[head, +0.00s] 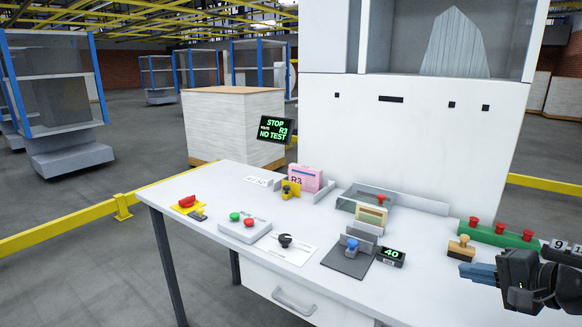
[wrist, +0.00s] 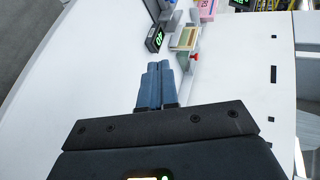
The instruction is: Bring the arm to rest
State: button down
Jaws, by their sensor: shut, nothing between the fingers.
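My gripper (head: 478,272) is at the right edge of the head view, above the right end of the white table (head: 225,180). Its blue fingers point left in that view. In the wrist view the two blue fingers of my gripper (wrist: 156,84) lie side by side, shut, with nothing between them. My dark wrist and forearm run out of the head view at the right.
A yellow rail (head: 60,232) runs behind the table.

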jog(key=shift+h, duration=0.8)
jog(key=s+a+f, duration=0.1)
jog(key=f, duration=0.1)
jog(key=s+a+f, duration=0.1)
jog(key=f, duration=0.1)
jog(key=s+a+f, duration=0.1)
jog(key=s+f, duration=0.1)
jog(key=f, duration=0.1)
jog(key=s+a+f+n+h, duration=0.1)
jog(key=s+a+f+h, duration=0.15)
jog(key=s+f, duration=0.45)
jog(key=s+a+f+n+h, duration=0.1)
jog(key=s+a+f+h, duration=0.2)
jog(key=s, duration=0.7)
jog(key=s+a+r+n+t, duration=0.1)
jog(key=s+a+r+n, duration=0.1)
jog(key=s, duration=0.6)
jog(key=s+a+r+n+t, duration=0.1)
jog(key=s+r+n, duration=0.15)
jog(key=s, duration=0.45)
jog(key=s+a+r+n+t, duration=0.1)
jog(key=s+a+r+n, duration=0.1)
jog(key=s+r+n, duration=0.3)
jog(key=s+r+y, duration=0.1)
jog(key=s+r, duration=0.3)
jog(key=s, duration=0.1)
jog(key=shift+s+r+n+t, duration=0.3)
jog(key=shift+s+r+n, duration=0.05)
jog(key=shift+r, duration=0.05)
